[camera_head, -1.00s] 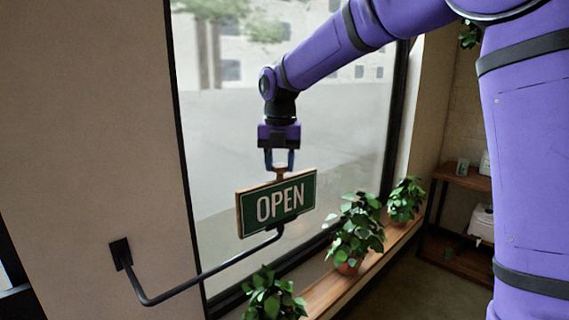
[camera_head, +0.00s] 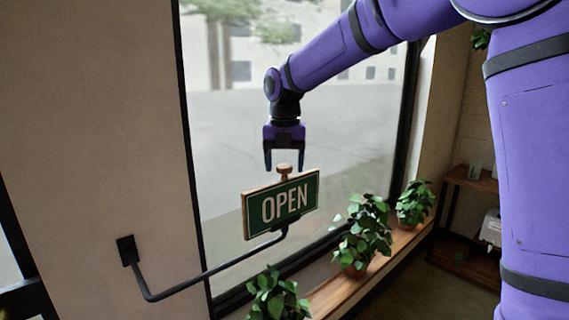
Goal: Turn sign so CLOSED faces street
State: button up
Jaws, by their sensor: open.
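The sign (camera_head: 280,205) is a green board with a wooden frame, and its OPEN face is turned toward my camera. Its other face is hidden. A small wooden knob (camera_head: 285,171) stands on its top edge. The sign sits on the end of a black bent bracket (camera_head: 218,268) fixed to the wall at the left. My gripper (camera_head: 284,167) points down just above the sign, with its two fingers apart and empty. The fingertips are at about the height of the knob's top, one to each side in the picture; I see no contact.
A large window (camera_head: 350,140) with the street outside lies behind the sign. Several potted plants (camera_head: 365,235) stand on the wooden sill (camera_head: 330,293) below and right. A shelf (camera_head: 470,180) stands at the far right. The wall (camera_head: 90,130) fills the left.

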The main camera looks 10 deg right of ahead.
notch_tip(320, 180, up, 11)
dwell(0.7)
jog(key=shift+f, duration=0.1)
jog(key=s+d+m+t, duration=0.1)
jog(key=s+d+m, duration=0.3)
jog(key=s+m, duration=0.45)
jog(key=s+d+m+t, duration=0.2)
jog(key=s+d+m, duration=0.2)
jog(key=s+m, duration=0.45)
jog(key=s+d+f+m+t, duration=0.1)
jog(key=s+d+f+m, duration=0.1)
jog(key=s+f+m, duration=0.2)
jog(key=s+d+f+m+t, duration=0.1)
jog(key=s+d+f+m, duration=0.2)
jog(key=s+m, duration=0.8)
jog(key=shift+s+d+f, duration=0.25)
jog(key=shift+f, duration=0.65)
